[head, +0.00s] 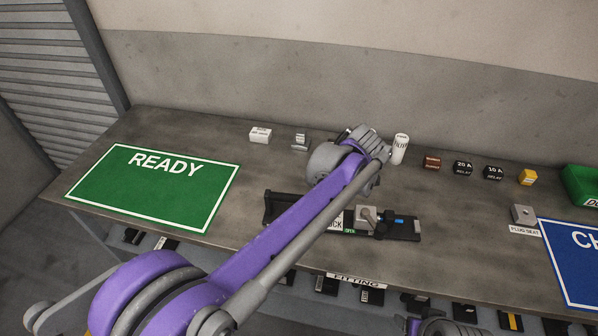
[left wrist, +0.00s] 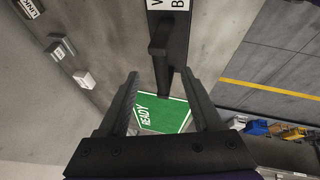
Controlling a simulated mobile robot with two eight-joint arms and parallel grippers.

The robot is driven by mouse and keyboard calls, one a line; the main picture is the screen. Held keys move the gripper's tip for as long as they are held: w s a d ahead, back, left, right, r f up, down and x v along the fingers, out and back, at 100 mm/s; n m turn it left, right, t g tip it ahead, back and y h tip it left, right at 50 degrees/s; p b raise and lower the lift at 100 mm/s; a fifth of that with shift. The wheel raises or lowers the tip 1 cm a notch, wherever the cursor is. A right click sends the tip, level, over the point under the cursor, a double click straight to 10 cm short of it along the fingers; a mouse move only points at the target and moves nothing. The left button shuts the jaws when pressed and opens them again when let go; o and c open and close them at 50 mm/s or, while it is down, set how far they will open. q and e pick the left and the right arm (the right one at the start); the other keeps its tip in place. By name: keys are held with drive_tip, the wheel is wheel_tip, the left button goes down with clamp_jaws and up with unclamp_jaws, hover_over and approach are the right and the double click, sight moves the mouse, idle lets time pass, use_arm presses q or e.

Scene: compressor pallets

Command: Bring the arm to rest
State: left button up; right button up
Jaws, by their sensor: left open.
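My left arm (head: 285,225) is purple and grey and reaches across the bench from the lower left, over a black fixture (head: 405,228). Its wrist end is near the back of the bench, and the fingers cannot be made out in the head view. In the left wrist view my left gripper (left wrist: 160,75) is open, with nothing between its two black fingers. The black fixture (left wrist: 168,55) shows beyond and between the fingertips, with a white label partly cut off. I cannot tell how far above it the fingers are.
A green READY mat (head: 155,187) lies at the left of the bench, and a blue mat (head: 580,262) at the right edge. Small parts line the back, including a white filter (head: 400,148), relays (head: 463,168) and a yellow piece (head: 528,177). A green bin (head: 580,185) stands far right.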

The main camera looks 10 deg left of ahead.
use_arm(q)
drive_tip(key=s+a+f+m+t+h+p, duration=0.1)
drive_tip(key=s+a+m, duration=0.3)
drive_tip(key=s+m, duration=0.6)
drive_tip(key=s+a+f+m+t+h+p, duration=0.2)
drive_tip(key=s+a+m, duration=0.3)
drive_tip(key=s+m, duration=0.4)
drive_tip(key=s+f+h, duration=0.1)
drive_tip(key=s, duration=0.5)
drive_tip(key=shift+a+m+h, duration=0.2)
drive_tip(key=shift+m+h, duration=0.2)
drive_tip(key=shift+s, duration=0.1)
